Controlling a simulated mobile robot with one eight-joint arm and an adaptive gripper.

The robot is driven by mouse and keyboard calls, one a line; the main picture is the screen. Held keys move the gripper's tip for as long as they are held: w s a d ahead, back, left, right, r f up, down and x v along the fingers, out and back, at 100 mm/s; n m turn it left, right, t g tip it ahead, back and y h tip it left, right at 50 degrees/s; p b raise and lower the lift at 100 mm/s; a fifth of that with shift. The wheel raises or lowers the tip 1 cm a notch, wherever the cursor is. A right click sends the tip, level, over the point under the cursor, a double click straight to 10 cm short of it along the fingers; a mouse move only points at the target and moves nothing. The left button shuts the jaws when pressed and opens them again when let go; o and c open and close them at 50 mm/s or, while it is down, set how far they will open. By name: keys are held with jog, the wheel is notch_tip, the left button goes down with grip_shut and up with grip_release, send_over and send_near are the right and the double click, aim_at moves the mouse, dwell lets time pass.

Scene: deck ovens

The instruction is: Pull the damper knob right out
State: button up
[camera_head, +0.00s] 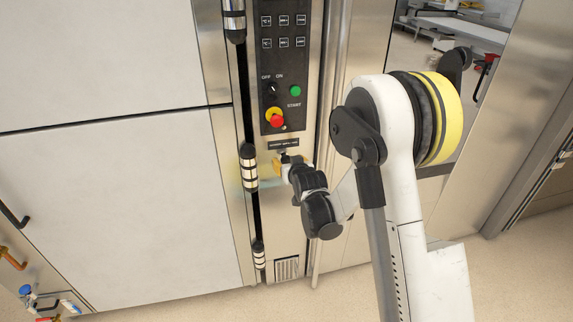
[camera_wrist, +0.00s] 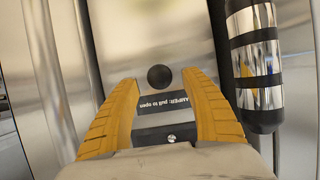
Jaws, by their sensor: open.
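The damper knob (camera_wrist: 160,77) is a small black ball on the steel column, next to a dark label (camera_wrist: 165,103) reading "pull to open", upside down in the wrist view. My gripper (camera_wrist: 161,84) has its yellow fingers open, one either side of the knob's line, with a visible gap on each side. I cannot tell how deep the knob sits between the tips. In the head view my gripper (camera_head: 279,167) is at the column just below the label (camera_head: 283,143), and it largely hides the knob there.
Above the label is a control panel (camera_head: 283,60) with a red stop button (camera_head: 277,121) and a green start button (camera_head: 295,90). A black and chrome door hinge (camera_head: 248,167) stands close left of my gripper; it also shows at right in the wrist view (camera_wrist: 256,60). Open floor lies in front.

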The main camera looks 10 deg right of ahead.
jog(key=shift+x, duration=1.2)
grip_shut()
jog(key=shift+s, duration=0.1)
